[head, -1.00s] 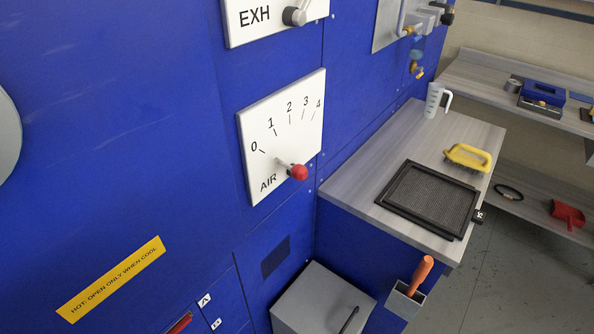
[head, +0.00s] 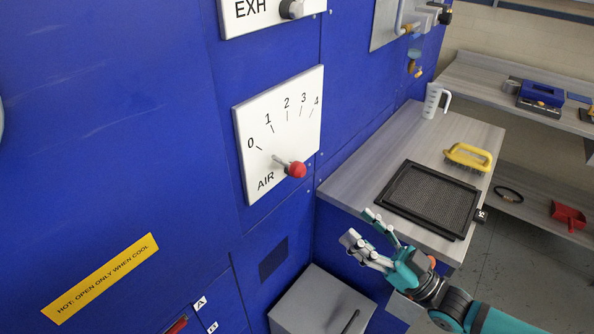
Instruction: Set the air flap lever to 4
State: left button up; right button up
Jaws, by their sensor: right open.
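The air flap lever (head: 297,170) has a red ball knob on a short metal rod. It is mounted on a white AIR plate (head: 255,118) marked 0 to 4 on the blue machine wall. The rod points right and slightly down from its pivot, and the knob stands out from the plate, below the numbers. My right gripper (head: 358,229) is at the lower right of the head view, open and empty. It is apart from the lever, to its right and below, in front of the worktop's near edge. My left gripper is not in view.
A grey worktop (head: 345,186) holds a black mesh screen (head: 428,198), a yellow-handled brush (head: 468,157) and a measuring jug (head: 435,101). A grey box (head: 312,304) stands below the AIR plate. The EXH plate (head: 262,12) is above. Space in front of the lever is clear.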

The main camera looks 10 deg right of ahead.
aim_at(303, 174)
jog(key=p+x, duration=0.4)
jog(key=x, duration=1.1)
jog(key=shift+w+a+r, duration=0.2)
jog(key=shift+w, duration=0.15)
jog(key=shift+w+a+r+p, duration=0.15)
jog(key=shift+w+a+p, duration=0.15)
jog(key=shift+w+a, duration=0.2)
grip_shut()
